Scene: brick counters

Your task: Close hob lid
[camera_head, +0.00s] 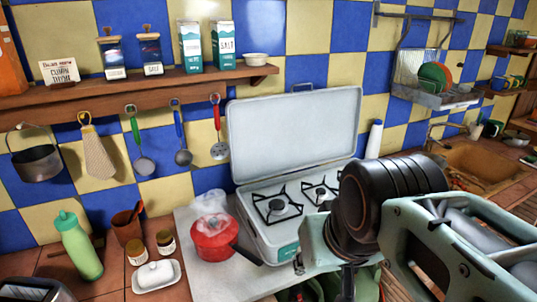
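The hob (274,231) is a white two-burner unit on the counter, with black pan supports on its top. Its light grey lid (294,132) stands open, nearly upright at the back edge against the tiled wall, with a small handle on its top edge. My arm covers the hob's front right corner. No gripper fingers can be made out; the end of my arm is not clearly seen.
A red pot (213,238) stands close to the hob's left side. A white bottle (374,139) stands right of the lid. A shelf (140,84) with jars and cartons is above left, with utensils hanging below. A sink (478,163) is at right.

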